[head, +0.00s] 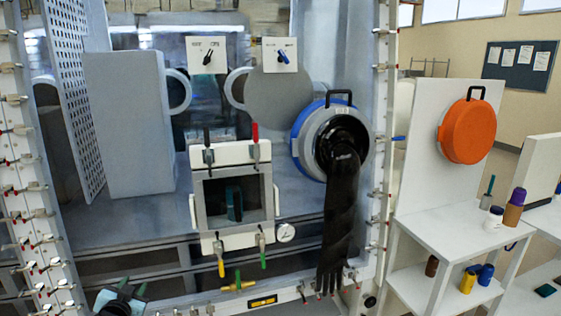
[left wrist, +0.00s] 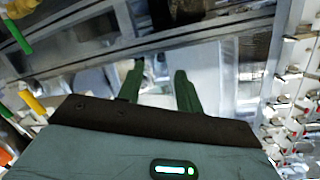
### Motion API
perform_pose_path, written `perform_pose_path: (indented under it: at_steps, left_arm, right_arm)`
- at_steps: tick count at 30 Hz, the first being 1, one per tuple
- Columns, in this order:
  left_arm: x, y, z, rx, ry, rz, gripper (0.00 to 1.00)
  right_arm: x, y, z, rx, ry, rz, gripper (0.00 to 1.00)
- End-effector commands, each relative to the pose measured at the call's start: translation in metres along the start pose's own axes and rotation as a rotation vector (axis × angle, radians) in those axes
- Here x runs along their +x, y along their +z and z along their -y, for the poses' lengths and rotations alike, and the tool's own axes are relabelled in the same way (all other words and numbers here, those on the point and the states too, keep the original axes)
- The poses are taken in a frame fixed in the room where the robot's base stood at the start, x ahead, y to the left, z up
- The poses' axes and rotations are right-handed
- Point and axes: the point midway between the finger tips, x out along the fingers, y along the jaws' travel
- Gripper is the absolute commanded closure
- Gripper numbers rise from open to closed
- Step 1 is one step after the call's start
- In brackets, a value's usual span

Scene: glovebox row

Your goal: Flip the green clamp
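The green clamp (head: 262,256) is at the lower right corner of the small square door frame on the glovebox front in the head view. Its green handle hangs down. My left gripper (head: 124,292) is at the bottom left of the head view, below and well left of the clamp, touching nothing that I can see. In the left wrist view its two dark green fingers (left wrist: 158,76) stand apart with nothing between them. A green handle (left wrist: 16,36) shows at that view's upper left edge; I cannot tell whether it is this clamp. My right gripper is not in view.
A yellow-handled clamp (head: 220,262) hangs left of the green one; black (head: 208,148) and red (head: 255,142) ones stand above. A green-and-yellow valve (head: 238,282) is below. A long black glove (head: 342,215) hangs to the right. A gauge (head: 285,232) sits close beside the door frame.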

Motion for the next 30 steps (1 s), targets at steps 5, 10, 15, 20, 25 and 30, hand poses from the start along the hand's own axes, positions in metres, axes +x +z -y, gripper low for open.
perform_pose_path:
  at_steps: [5, 10, 15, 20, 25, 30]
  left_arm:
    - [-0.001, -0.009, -0.012, -0.070, 0.066, -0.045, 0.65]
    - [-0.026, 0.029, -0.050, -0.079, 0.124, -0.006, 0.65]
    - [-0.062, 0.071, -0.089, -0.088, 0.183, 0.043, 0.65]
    - [-0.117, 0.120, -0.135, -0.109, 0.254, 0.110, 0.65]
    - [-0.196, 0.171, -0.181, -0.148, 0.334, 0.196, 0.65]
    - [-0.282, 0.207, -0.214, -0.196, 0.400, 0.289, 0.65]
  right_arm:
    - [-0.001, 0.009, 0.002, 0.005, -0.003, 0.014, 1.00]
    - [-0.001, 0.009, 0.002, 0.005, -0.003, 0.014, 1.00]
    - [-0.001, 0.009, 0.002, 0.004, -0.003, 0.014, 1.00]
    - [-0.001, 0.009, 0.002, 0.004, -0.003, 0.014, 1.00]
    - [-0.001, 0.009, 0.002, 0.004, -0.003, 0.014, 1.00]
    - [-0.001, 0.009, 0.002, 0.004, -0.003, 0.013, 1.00]
